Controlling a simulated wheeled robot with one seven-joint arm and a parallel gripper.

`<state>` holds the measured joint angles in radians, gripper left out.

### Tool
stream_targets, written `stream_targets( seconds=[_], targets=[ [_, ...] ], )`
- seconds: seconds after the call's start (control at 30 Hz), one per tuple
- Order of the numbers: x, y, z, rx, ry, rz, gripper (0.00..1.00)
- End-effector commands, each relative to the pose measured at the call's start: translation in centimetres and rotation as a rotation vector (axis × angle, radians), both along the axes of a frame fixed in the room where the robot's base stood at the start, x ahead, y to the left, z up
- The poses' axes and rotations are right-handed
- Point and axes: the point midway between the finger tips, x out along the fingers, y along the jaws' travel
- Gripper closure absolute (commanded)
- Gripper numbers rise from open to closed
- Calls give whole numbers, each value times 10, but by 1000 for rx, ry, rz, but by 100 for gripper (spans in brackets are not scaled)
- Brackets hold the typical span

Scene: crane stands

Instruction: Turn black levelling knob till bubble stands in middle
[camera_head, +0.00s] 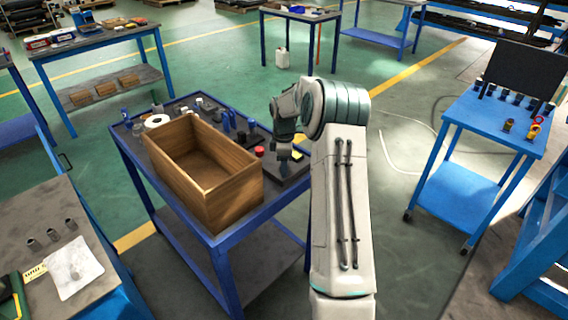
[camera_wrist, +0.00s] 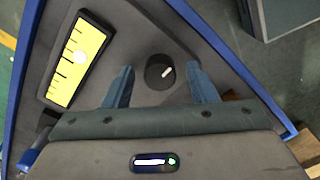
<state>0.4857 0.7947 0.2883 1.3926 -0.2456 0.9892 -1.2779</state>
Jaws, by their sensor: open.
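The black levelling knob (camera_wrist: 160,72) is round with a white pointer mark, seen from above in the wrist view. My gripper (camera_wrist: 161,86) is open, with one finger on each side of the knob and gaps between. I cannot tell the height of the fingertips over it. The level (camera_wrist: 77,60) has a yellow face with dark marks in a black frame, left of the knob. A pale round bubble (camera_wrist: 80,57) shows close to the middle of its face; exact centring is hard to tell. In the head view, my gripper (camera_head: 285,152) hangs over the table's right corner and hides the knob.
An open wooden box (camera_head: 214,205) stands on the blue-framed table (camera_head: 185,252), left of my gripper. A red-topped item (camera_head: 259,151) lies between them. Bottles and small items (camera_head: 228,121) stand along the table's back edge.

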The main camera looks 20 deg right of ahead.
Motion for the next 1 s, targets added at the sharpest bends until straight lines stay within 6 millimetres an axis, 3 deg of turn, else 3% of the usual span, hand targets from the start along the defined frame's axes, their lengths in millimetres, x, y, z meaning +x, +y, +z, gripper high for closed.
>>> stream_targets(
  seconds=[0.07, 0.2, 0.23, 0.67, 1.0],
  targets=[
    [0, 0, 0, 0, 0, 0, 48],
    [0, 0, 0, 0, 0, 0, 87],
    [0, 0, 0, 0, 0, 0, 93],
    [0, 0, 0, 0, 0, -68, 92],
    [0, 1, 0, 0, 0, -326, 92]
  ],
)
